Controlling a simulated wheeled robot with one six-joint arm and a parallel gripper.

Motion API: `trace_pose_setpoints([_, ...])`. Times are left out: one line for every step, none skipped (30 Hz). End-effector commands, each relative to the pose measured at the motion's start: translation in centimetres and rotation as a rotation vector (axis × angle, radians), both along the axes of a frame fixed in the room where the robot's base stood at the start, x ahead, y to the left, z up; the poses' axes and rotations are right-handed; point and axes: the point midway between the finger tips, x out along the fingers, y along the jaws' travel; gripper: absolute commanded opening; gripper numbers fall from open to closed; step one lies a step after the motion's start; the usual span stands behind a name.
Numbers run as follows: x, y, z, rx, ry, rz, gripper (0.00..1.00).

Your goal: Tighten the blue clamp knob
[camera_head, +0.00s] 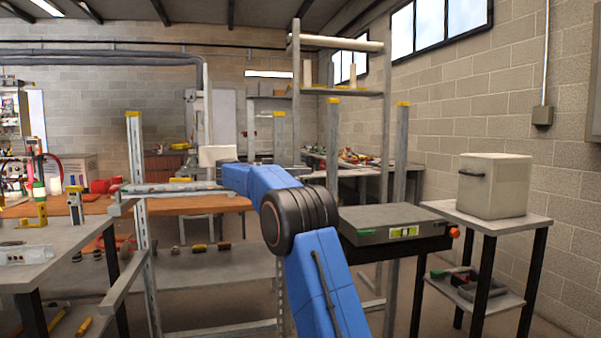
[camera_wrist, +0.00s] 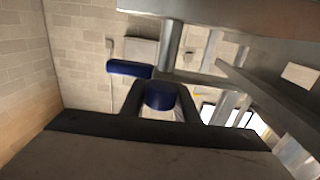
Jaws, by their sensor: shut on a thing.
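In the wrist view, my gripper (camera_wrist: 160,86) has its two dark fingers on either side of a short, rounded blue knob (camera_wrist: 160,97). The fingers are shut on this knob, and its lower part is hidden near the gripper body. A second blue piece (camera_wrist: 130,69), a longer rounded bar, shows just beyond and to the left of the fingers. In the head view, my blue arm reaches up and away toward the metal frame. I cannot make out my gripper or the knob there.
Grey metal beams (camera_wrist: 270,105) cross close by on the right of the wrist view. In the head view, a grey metal post (camera_head: 139,190) stands left of my arm. A dark flat case (camera_head: 385,218) and a side table with a white box (camera_head: 494,187) are on the right.

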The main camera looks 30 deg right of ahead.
Motion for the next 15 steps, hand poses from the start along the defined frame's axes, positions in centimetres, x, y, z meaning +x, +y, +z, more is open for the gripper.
trace_pose_setpoints([0.00, -0.04, 0.05, -0.002, -0.001, -0.014, 0.05])
trace_pose_setpoints([-0.04, -0.04, 0.07, -0.002, -0.002, -0.022, 0.05])
trace_pose_setpoints([-0.11, -0.02, 0.08, -0.002, -0.002, -0.032, 0.05])
trace_pose_setpoints([-0.14, -0.02, 0.09, -0.002, -0.002, -0.038, 0.05])
trace_pose_setpoints([-0.16, -0.01, 0.10, -0.002, -0.002, -0.042, 0.05])
trace_pose_setpoints([-0.17, -0.01, 0.11, -0.002, -0.002, -0.047, 0.05])
trace_pose_setpoints([-0.17, -0.01, 0.12, -0.002, -0.002, -0.050, 0.05])
trace_pose_setpoints([-0.18, 0.00, 0.12, -0.002, -0.002, -0.053, 0.05])
trace_pose_setpoints([-0.19, 0.00, 0.12, -0.002, -0.001, -0.055, 0.05])
trace_pose_setpoints([-0.20, 0.01, 0.13, -0.002, -0.001, -0.056, 0.05])
trace_pose_setpoints([-0.21, 0.01, 0.13, -0.002, -0.001, -0.057, 0.05])
trace_pose_setpoints([-0.22, 0.01, 0.14, -0.002, -0.001, -0.057, 0.05])
trace_pose_setpoints([-0.22, 0.01, 0.14, -0.002, -0.001, -0.057, 0.05])
trace_pose_setpoints([-0.22, 0.01, 0.14, -0.002, -0.001, -0.057, 0.05])
trace_pose_setpoints([-0.22, 0.00, 0.15, -0.002, -0.002, -0.057, 0.05])
